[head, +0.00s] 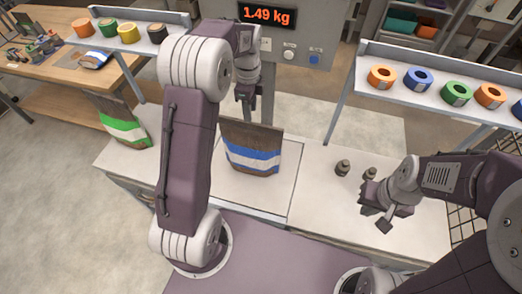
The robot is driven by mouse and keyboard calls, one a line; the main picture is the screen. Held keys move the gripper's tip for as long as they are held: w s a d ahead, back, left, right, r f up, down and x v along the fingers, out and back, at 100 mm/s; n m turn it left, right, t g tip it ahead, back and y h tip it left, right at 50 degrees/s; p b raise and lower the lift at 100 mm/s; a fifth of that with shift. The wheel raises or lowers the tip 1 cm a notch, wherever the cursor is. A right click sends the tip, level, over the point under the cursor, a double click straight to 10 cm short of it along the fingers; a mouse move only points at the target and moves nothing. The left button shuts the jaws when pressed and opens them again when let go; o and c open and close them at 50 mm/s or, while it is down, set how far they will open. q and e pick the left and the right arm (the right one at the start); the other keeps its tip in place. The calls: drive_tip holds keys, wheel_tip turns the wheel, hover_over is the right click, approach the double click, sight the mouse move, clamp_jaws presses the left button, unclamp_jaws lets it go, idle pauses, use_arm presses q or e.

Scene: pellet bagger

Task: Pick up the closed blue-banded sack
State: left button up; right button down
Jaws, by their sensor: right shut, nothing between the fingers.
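The blue-banded sack (252,148) stands upright on the counter in the middle, brown with white and blue bands. Its top edge is drawn flat and looks closed. My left gripper (247,100) points down just above and behind the sack's top edge, with no clear contact. I cannot tell how far its fingers are apart. My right gripper (384,222) is shut and empty over the right part of the counter, away from the sack.
A green-banded sack (122,122) stands at the counter's left. Two small dark weights (343,167) stand right of the middle. Tape rolls line the right shelf (440,93) and left shelf (141,16). The scale display (267,16) reads 1.49 kg.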

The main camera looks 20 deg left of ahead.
sight(250, 127)
use_arm(q)
drive_tip(key=shift+s+a+f, duration=0.1)
drive_tip(key=shift+a+f, duration=0.05)
drive_tip(key=shift+f, duration=0.15)
wheel_tip(250, 127, down, 2)
drive_tip(key=shift+f, duration=0.65)
wheel_tip(250, 127, down, 5)
drive_tip(key=shift+a+r+p, duration=0.1)
drive_tip(key=shift+a+p, duration=0.05)
drive_tip(key=shift+p, duration=0.75)
clamp_jaws()
